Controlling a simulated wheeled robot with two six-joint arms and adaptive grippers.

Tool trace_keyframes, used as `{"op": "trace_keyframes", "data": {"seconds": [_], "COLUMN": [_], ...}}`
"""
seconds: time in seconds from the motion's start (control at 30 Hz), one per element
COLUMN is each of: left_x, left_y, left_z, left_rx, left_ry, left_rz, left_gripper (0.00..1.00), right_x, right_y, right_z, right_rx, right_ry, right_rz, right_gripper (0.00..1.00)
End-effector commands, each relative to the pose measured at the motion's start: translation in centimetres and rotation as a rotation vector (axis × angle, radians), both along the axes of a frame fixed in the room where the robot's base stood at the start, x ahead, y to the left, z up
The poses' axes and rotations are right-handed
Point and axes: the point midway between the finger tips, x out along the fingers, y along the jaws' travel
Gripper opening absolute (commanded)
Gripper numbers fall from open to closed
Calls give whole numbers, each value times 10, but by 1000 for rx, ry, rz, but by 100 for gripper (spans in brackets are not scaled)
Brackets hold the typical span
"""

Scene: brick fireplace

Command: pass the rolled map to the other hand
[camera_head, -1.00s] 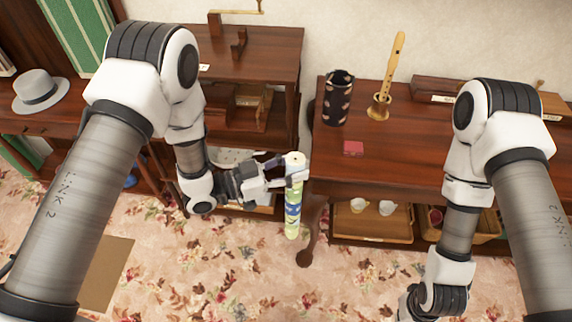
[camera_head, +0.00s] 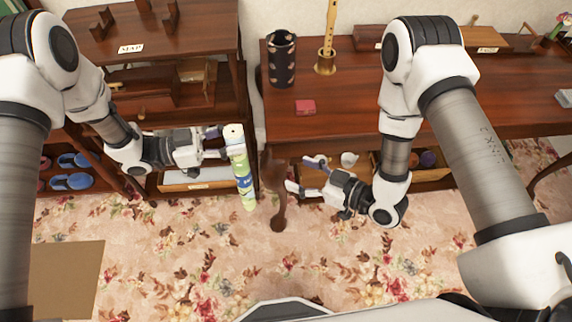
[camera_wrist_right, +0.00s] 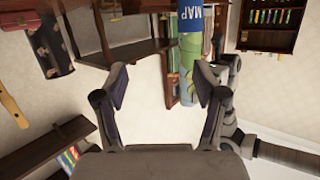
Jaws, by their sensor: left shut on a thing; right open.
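The rolled map (camera_head: 243,172) is a pale green and cream tube with a blue band, held upright in front of the gap between the two tables. My left gripper (camera_head: 226,142) is shut on it near its top end. The right wrist view shows the map (camera_wrist_right: 189,45) with its blue MAP label, beyond the right finger. My right gripper (camera_head: 303,174) is open and empty, to the right of the map and apart from it, its fingers pointing left. It also shows open in the right wrist view (camera_wrist_right: 160,90).
The right table (camera_head: 340,110) holds a dark patterned cylinder (camera_head: 282,60), a recorder in a brass stand (camera_head: 326,58) and a red box (camera_head: 305,107). The left table has a MAP card (camera_head: 131,48) by wooden cradles. Floral carpet (camera_head: 190,260) lies open in front.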

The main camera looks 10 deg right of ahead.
Motion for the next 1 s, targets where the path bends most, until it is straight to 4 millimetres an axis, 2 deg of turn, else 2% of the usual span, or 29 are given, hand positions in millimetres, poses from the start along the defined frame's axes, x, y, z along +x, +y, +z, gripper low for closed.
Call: {"op": "trace_keyframes", "data": {"seconds": [0.03,0.1,0.17,0.37,0.73,0.83,1.0], "left_x": [0,0,0,0,0,0,0], "left_y": [0,0,0,0,0,0,0], "left_z": [0,0,0,0,0,0,0], "left_rx": [-1,-1,-1,-1,-1,-1,-1], "left_ry": [0,0,0,0,0,0,0], "left_rz": [0,0,0,0,1,1,1], "left_gripper": [0,0,0,0,0,0,0], "right_x": [2,1,-1,5,43,50,55], "right_y": [12,24,31,53,123,135,143], "right_z": [17,35,42,40,40,40,40], "right_rx": [67,145,182,180,181,180,181], "right_ry": [-77,-150,-178,-184,-182,-181,-179], "right_rz": [57,129,172,202,201,199,196], "right_gripper": [71,71,71,71,71,71,71]}}
